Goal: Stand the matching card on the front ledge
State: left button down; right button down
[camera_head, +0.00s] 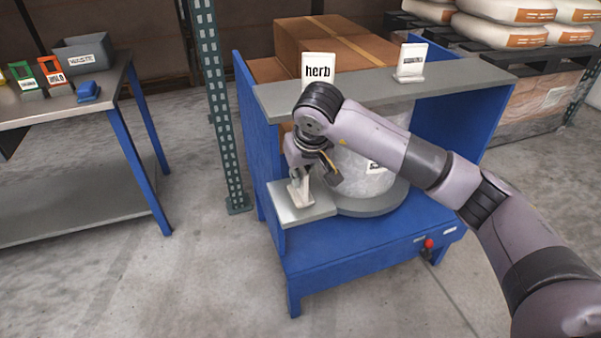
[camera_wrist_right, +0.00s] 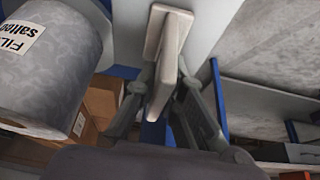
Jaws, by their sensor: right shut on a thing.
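My right gripper (camera_head: 304,174) is shut on a pale card with a foot (camera_head: 299,194), low over the grey front ledge (camera_head: 318,211). In the right wrist view the card (camera_wrist_right: 170,62) stands edge-on between the fingers (camera_wrist_right: 160,88), its foot at the grey surface; I cannot tell if it touches. Its printed face is hidden. A grey drum (camera_head: 370,182) stands behind the ledge; its label (camera_wrist_right: 18,38) shows part of "FIL" and "salted" or similar. A card reading "herb" (camera_head: 318,68) and another card (camera_head: 411,62), too small to read, stand on the upper shelf.
The upper grey shelf (camera_head: 460,83) spans the blue stand above my gripper. A green post (camera_head: 217,110) rises left of it. The left bench holds coloured cards (camera_head: 52,75), a blue block (camera_head: 88,91) and a grey bin (camera_head: 84,55). Boxes (camera_head: 335,38) and sacks are behind.

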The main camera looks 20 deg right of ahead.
jog(key=c, duration=1.9)
grip_release()
jog(key=shift+c, duration=0.2)
jog(key=shift+o, duration=1.2)
pick_arm(q)
jog(key=shift+w+r, duration=0.15)
jog(key=shift+r, duration=0.1)
